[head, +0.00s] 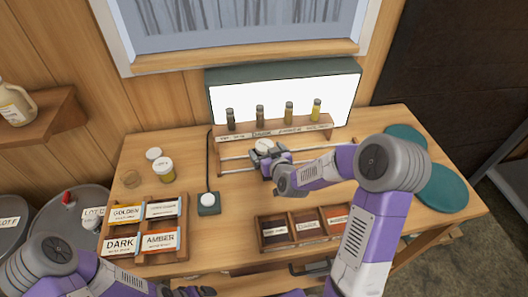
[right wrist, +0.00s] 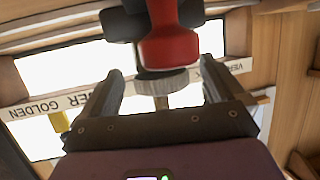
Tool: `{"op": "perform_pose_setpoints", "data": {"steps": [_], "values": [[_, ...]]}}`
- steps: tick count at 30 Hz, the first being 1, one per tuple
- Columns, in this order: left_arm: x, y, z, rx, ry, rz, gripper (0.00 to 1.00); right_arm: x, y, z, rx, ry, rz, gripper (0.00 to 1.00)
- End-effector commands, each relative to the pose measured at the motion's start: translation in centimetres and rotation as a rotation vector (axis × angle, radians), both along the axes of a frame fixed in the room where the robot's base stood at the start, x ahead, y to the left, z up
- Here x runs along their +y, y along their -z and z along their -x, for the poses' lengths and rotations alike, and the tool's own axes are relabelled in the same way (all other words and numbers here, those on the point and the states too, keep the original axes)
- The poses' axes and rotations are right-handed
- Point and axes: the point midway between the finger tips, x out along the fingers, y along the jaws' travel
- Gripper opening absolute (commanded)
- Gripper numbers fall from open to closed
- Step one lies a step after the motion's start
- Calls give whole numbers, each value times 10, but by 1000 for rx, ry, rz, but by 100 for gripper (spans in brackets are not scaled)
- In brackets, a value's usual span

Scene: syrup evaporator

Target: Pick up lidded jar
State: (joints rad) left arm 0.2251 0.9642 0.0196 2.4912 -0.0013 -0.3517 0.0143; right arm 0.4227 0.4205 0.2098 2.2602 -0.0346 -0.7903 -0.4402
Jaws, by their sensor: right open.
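My right gripper (head: 263,151) is over the slatted stand in front of the light box, its fingers apart. A whitish round top (head: 265,146) shows at its fingertips in the head view. In the right wrist view a grey ridged lid (right wrist: 162,82) sits between the open fingers (right wrist: 158,92), with gaps on both sides; the body below is mostly hidden. Another jar with a white lid and yellow label (head: 165,170) stands at the table's back left. My left gripper (head: 193,291) is partly cut off at the bottom edge; its jaws are unclear.
Several vials stand on the rack (head: 275,134) before the light box (head: 350,88). A labelled tray (head: 185,240) and compartment box (head: 262,240) lie in front. A small glass (head: 131,179) is at left. An unclear red object (right wrist: 168,45) looms above the grey lid.

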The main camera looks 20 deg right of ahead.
Motion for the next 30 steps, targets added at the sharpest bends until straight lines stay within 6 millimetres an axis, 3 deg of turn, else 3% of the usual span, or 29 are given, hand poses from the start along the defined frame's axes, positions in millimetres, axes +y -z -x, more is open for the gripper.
{"op": "perform_pose_setpoints", "data": {"steps": [5, 13, 25, 30], "values": [[0, 1, 0, -1, 0, 0, 95, -1, 8, -19, 1, -1, 0, 96], [0, 1, 0, -1, 0, 0, 95, -1, 8, -22, 0, 0, 0, 96], [0, 1, 0, -1, 0, 0, 95, -1, 8, -21, 0, 0, 0, 36], [0, 1, 0, 0, 0, 0, 95, -1, 7, -22, -2, 0, 1, 32]]}}
